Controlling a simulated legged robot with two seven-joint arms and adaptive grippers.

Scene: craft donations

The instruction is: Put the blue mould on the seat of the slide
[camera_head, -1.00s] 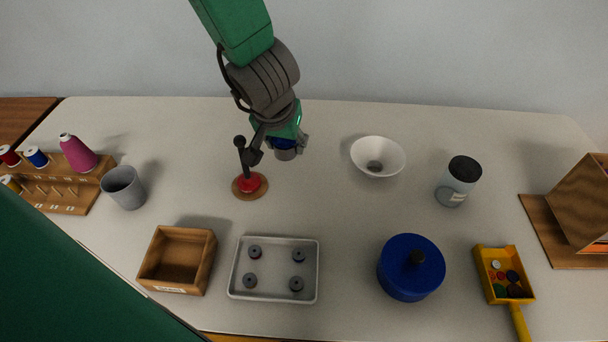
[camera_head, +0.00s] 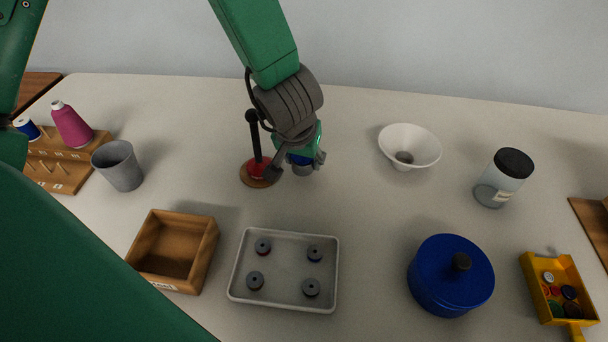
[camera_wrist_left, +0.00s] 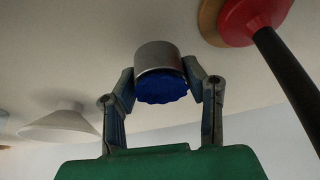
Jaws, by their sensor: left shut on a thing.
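My left gripper (camera_head: 302,164) is shut on a grey metal cylinder with a blue scalloped end (camera_wrist_left: 162,90). The fingers grip its sides in the left wrist view (camera_wrist_left: 162,78). I hold it just right of a stand with a red base and black post (camera_head: 257,167); the two look apart in the left wrist view. Several small grey round pieces sit in the light tray (camera_head: 236,275); one (camera_head: 315,254) has a bluish lower edge and one (camera_head: 263,247) a red one. I cannot tell which part is the slide's seat. My right gripper is not in view.
A wooden box (camera_head: 208,262) and grey cup (camera_head: 120,168) stand left. A white funnel-like bowl (camera_head: 412,142), a dark-lidded jar (camera_head: 497,190), a blue lidded pot (camera_head: 440,285) and a yellow scoop of buttons (camera_head: 537,292) stand right. A spool rack (camera_head: 62,172) is far left.

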